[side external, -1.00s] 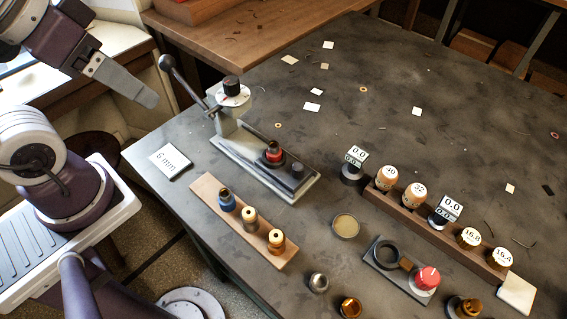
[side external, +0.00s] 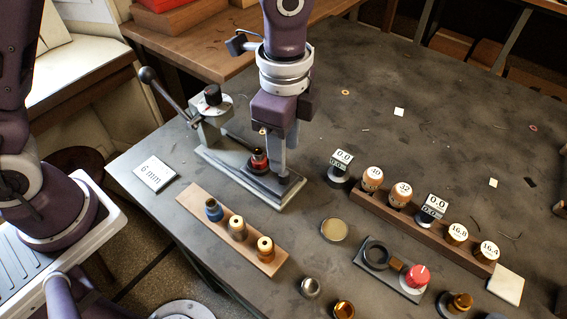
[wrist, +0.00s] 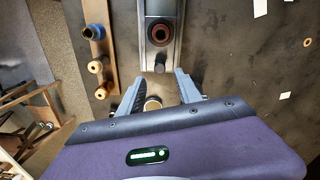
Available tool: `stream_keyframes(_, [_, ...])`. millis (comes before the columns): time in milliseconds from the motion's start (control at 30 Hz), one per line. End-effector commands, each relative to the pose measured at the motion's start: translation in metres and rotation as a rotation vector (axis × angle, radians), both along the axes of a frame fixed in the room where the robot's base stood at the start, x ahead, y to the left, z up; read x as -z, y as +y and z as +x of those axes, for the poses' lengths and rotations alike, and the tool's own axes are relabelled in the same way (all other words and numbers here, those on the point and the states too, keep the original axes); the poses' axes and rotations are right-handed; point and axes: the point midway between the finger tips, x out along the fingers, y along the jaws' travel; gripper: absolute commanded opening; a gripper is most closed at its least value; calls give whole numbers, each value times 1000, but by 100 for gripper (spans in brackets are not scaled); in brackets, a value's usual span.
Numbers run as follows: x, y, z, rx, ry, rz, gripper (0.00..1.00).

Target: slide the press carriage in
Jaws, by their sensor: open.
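The press (side external: 211,122) stands on the table with a lever at its left and a dark knob on top. Its carriage (side external: 285,183) is at the right end of the pale base, drawn out from the column, and carries a dark part with a red collar (side external: 259,160). In the wrist view the red collar (wrist: 160,32) lies ahead, and the carriage's dark peg (wrist: 160,66) is near the fingertips. My gripper (side external: 282,170) points down over the peg end, open and empty. It also shows in the wrist view (wrist: 160,75). A finger hides the peg in the side view; contact cannot be told.
A wooden block (side external: 231,232) with several fittings stands in front of the press. A 6 mm card (side external: 154,174) lies at the left. A round tin (side external: 334,230) and a long wooden rack (side external: 415,218) of labelled pieces are at the right. The table behind is mostly clear.

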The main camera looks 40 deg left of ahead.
Motion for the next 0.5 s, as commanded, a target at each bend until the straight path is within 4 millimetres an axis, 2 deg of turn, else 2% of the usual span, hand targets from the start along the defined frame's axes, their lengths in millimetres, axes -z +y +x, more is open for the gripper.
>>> stream_keyframes(100, [25, 1, -1, -2, 5, 3, 41])
stream_keyframes(233, [45, 1, -1, -4, 2, 0, 41])
stream_keyframes(333, [52, 1, -1, -5, 0, 0, 41])
stream_keyframes(500, [53, 1, 0, -6, -1, -1, 41])
